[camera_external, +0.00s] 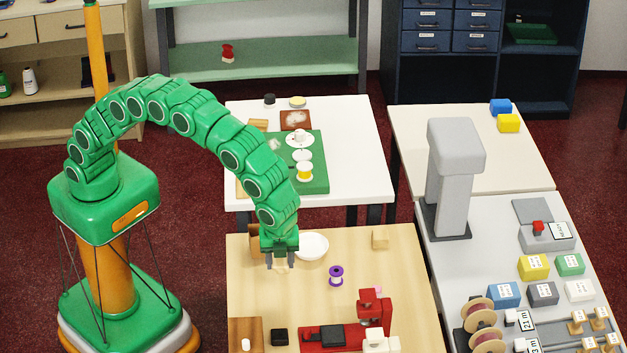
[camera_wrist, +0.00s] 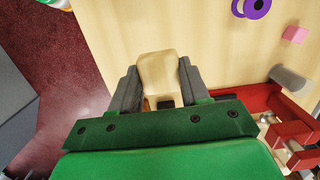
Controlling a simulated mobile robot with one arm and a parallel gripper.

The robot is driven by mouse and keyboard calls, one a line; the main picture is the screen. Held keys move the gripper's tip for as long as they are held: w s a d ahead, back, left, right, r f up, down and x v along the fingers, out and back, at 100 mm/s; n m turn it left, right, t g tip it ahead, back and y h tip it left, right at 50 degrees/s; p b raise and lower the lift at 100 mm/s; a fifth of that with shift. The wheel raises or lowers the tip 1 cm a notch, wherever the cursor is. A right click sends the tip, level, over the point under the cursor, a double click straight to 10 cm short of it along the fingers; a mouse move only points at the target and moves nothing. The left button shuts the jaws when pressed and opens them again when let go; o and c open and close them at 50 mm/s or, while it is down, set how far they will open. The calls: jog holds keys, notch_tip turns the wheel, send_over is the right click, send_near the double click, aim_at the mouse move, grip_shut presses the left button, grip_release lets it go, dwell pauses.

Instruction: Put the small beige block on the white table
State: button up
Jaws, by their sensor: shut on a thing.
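A small beige block (camera_wrist: 160,72) sits between the fingers of my gripper (camera_wrist: 158,88) in the wrist view. In the external view my gripper (camera_external: 280,258) is shut on this block, pointing down over the far left part of the wooden table (camera_external: 340,290); how high it is above the surface I cannot tell. The white table (camera_external: 362,165) stands behind the wooden one. It bears a green board (camera_external: 318,180) with a white saucer, a cup and a yellow-and-white item. Another beige block (camera_external: 380,238) lies on the wooden table to the right.
A white bowl (camera_external: 311,246) stands right beside my gripper. A purple spool (camera_external: 336,275) and a red machine (camera_external: 372,310) are nearer the front. The white table's right side and front right corner are bare. A cream table (camera_external: 450,140) at right holds blue and yellow blocks.

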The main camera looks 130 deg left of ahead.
jog(key=shift+s+d+r, duration=0.1)
jog(key=shift+s+r, duration=0.3)
jog(key=shift+s, duration=0.45)
jog(key=shift+s+d+r, duration=0.15)
jog(key=shift+s+r, duration=0.2)
jog(key=shift+s, duration=0.55)
jog(key=shift+s+d+r, duration=0.1)
jog(key=shift+s+r, duration=0.3)
jog(key=shift+s, duration=0.45)
jog(key=s+d+f+n+h, duration=0.1)
jog(key=s+d+f+n, duration=0.3)
jog(key=d+n, duration=0.4)
jog(key=shift+s+d+f+n, duration=0.15)
jog(key=shift+s+f+n, duration=0.2)
jog(key=shift+f+n, duration=0.25)
